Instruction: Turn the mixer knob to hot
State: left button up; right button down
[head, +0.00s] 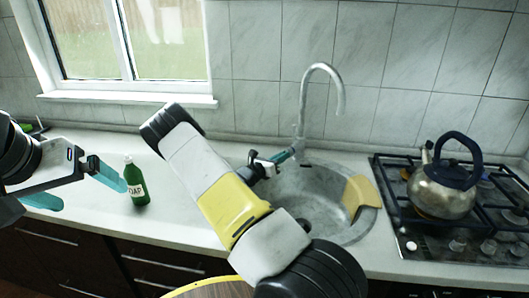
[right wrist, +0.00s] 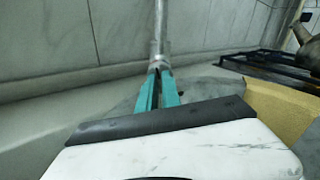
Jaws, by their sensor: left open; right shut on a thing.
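The chrome mixer tap (head: 303,100) rises behind the sink with a tall curved spout. My right gripper (head: 291,154) reaches its base, coming from the left in the head view. In the right wrist view its teal fingers (right wrist: 160,86) are close together at the tap body (right wrist: 159,62), shut on the mixer knob. The knob itself is mostly hidden between the fingers, and I cannot tell its angle. My left gripper (head: 92,197) is open and empty at the left, its fingers well apart, close to the soap bottle in the picture.
A green soap bottle (head: 137,183) stands on the white counter (head: 178,222). The round sink (head: 318,190) has a tan board or sponge (head: 361,193) at its right rim. A kettle (head: 443,188) stands on the gas hob (head: 407,225). A window is behind at left.

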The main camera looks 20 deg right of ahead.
jog(key=n, duration=0.4)
jog(key=shift+n, duration=0.4)
dwell(0.4)
jog(key=c, duration=1.5)
grip_release()
jog(key=shift+c, duration=0.2)
jog(key=v, duration=0.8)
